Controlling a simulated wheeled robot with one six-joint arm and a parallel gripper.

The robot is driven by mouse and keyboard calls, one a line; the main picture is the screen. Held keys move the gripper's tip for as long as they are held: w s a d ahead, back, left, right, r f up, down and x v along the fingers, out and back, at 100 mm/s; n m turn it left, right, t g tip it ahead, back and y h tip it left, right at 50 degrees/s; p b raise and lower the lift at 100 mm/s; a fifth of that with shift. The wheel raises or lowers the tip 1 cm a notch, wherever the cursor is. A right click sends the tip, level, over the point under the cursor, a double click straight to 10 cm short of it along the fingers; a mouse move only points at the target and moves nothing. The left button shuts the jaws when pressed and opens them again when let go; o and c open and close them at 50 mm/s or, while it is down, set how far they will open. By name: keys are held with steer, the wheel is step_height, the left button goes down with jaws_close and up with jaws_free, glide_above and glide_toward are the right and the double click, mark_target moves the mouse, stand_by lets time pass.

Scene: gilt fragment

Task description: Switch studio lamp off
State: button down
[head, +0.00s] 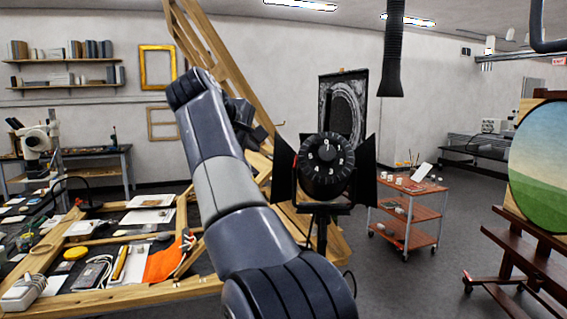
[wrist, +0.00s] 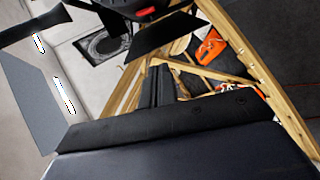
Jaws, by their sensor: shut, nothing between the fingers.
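The studio lamp (head: 327,168) is black, with a numbered dial facing me and dark flaps at both sides, on a stand right of my arm in the head view. My gripper (head: 264,133) is left of the lamp, partly hidden behind my arm, shut and empty. I cannot tell whether it touches the left flap. In the wrist view, a dark body at the top edge, seemingly the lamp (wrist: 118,8), bears a small red part (wrist: 145,11); I cannot tell whether that is its switch or its position. Dark flaps surround it.
A cluttered workbench (head: 130,240) with wooden frame pieces fills the left. A tall wooden frame (head: 215,45) leans behind my arm. A red-brown trolley (head: 408,188) stands right of the lamp, and an easel with a painting (head: 540,165) at far right. Floor between them is clear.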

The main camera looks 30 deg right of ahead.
mark_target(296, 162)
steer(key=w+d+f, duration=0.2)
steer(key=d+f, duration=0.3)
steer(key=d, duration=0.5)
steer(key=shift+f, duration=0.25)
steer(key=shift+s, duration=0.1)
steer(key=shift+s+d+f+n+p, duration=0.1)
steer(key=shift+s+d+n+p, duration=0.15)
steer(key=shift+n, duration=0.35)
steer(key=shift+a, duration=0.1)
